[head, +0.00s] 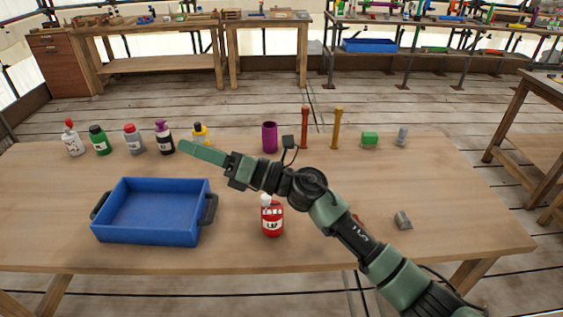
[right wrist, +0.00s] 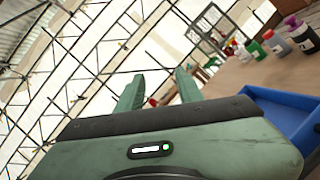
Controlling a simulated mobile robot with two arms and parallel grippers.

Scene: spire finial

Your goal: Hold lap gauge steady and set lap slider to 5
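I cannot clearly identify a lap gauge or its slider in these views. A small grey block (head: 402,220) lies at the right front of the table, too small to read any scale on it. A small reddish thing (head: 357,218) is mostly hidden behind my right arm. My right gripper (head: 205,154) is raised above the table, pointing left, behind the blue tray. In the right wrist view its two fingers (right wrist: 158,90) stand apart with nothing held between them. My left gripper is not in view.
A blue tray (head: 100,235) with dark handles sits at the left front. A red bottle (head: 272,221) stands below my right arm. Several bottles line the back left. A purple cup (head: 269,137), two posts, a green block (head: 369,138) and a grey piece (head: 402,136) stand along the back.

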